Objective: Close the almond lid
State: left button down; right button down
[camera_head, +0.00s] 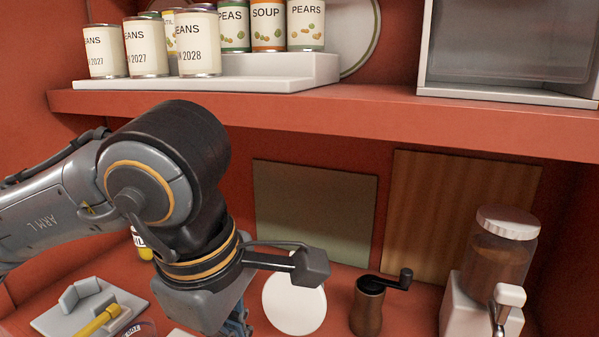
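My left arm reaches in from the left and bends down at the centre. My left gripper (236,325) is at the bottom edge, mostly hidden by its wrist and cut off by the frame, so its fingers cannot be judged. A round white disc (294,306) stands tilted just right of the wrist; I cannot tell whether it is the almond lid. No label reading almond is legible. A dark-labelled rim (141,328) shows at the bottom left, cut off and unreadable. My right gripper is not in view.
A brown hand grinder (366,308) and a white grinder with a clear hopper (497,255) stand at the right. Two boards (315,208) (455,212) lean on the back wall. A grey tray with a yellow-handled tool (90,305) lies left. Cans (146,47) stand on the red shelf (350,112) above.

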pick_arm(q)
jog(key=shift+s+a+f+b, duration=0.15)
jog(key=shift+s+f+b, duration=0.25)
jog(key=shift+f+b, duration=0.3)
jog(key=shift+s+a+f+b, duration=0.15)
jog(key=shift+s+f+b, duration=0.2)
jog(key=shift+f+b, duration=0.3)
jog(key=shift+f, duration=0.1)
notch_tip(320, 180, down, 5)
jog(key=b, duration=0.4)
jog(key=shift+s+a+b, duration=0.1)
jog(key=shift+s+b, duration=0.05)
jog(key=shift+b, duration=0.2)
jog(key=w+d+p+v, duration=0.1)
jog(key=p+v, duration=0.9)
jog(key=v, duration=0.6)
jog(key=shift+a, duration=0.2)
